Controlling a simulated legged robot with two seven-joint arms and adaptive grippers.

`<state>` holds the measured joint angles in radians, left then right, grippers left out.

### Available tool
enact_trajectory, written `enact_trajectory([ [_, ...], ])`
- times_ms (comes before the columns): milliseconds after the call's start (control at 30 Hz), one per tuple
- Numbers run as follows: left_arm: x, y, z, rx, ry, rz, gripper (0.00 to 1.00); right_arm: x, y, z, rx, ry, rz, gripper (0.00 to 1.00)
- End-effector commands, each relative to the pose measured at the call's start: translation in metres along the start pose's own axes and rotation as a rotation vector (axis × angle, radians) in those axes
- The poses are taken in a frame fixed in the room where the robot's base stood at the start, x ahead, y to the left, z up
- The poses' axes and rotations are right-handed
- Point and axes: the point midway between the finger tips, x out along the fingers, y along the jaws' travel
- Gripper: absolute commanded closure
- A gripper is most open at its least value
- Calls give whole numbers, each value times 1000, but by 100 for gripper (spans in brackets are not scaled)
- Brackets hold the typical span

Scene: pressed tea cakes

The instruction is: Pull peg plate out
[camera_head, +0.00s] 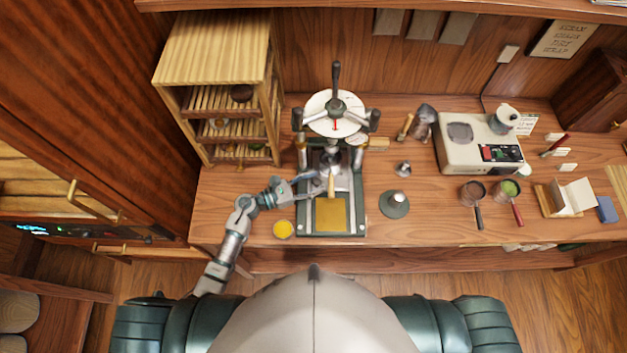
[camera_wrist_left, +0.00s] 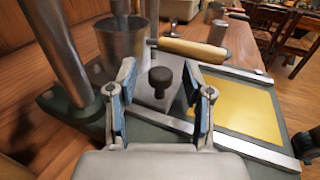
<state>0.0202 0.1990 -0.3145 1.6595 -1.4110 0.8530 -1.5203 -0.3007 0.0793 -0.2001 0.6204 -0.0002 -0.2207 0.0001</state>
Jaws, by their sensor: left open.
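The press (camera_head: 333,125) stands on the bench with its grey base running toward me. In the left wrist view, a grey metal plate (camera_wrist_left: 150,98) with a dark round knob (camera_wrist_left: 161,78) lies on the base between rails, beside a metal cup (camera_wrist_left: 122,45). I take this as the peg plate. My left gripper (camera_head: 314,183) reaches in over the base from the left. In the left wrist view, its open fingers (camera_wrist_left: 160,86) stand on either side of the knob, with gaps showing. In the head view, the gripper partly hides the plate. My right gripper is not in view.
A yellow square (camera_head: 331,214) lies on the front of the base, near a wooden handle (camera_wrist_left: 192,50). A wooden rack (camera_head: 215,85) stands back left.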

Motion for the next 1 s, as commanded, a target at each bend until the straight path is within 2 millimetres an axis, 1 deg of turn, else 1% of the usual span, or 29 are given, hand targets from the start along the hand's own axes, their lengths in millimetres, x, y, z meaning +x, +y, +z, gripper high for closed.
enact_trajectory([
  [267,2,0,0,0,0,0,49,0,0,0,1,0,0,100],
  [300,2,0,0,0,0,0,52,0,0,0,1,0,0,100],
  [367,2,0,0,0,0,0,67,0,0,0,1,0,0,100],
  [400,2,0,0,0,0,0,77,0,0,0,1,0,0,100],
  [500,2,0,0,0,0,0,100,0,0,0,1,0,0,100],
  [700,2,0,0,0,0,1,100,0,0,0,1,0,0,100],
  [767,0,-3,0,0,1,1,100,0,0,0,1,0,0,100],
  [867,-6,-20,-2,-1,3,-2,100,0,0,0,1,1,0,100],
  [1000,-21,-55,-2,-3,3,-4,100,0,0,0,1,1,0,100],
])
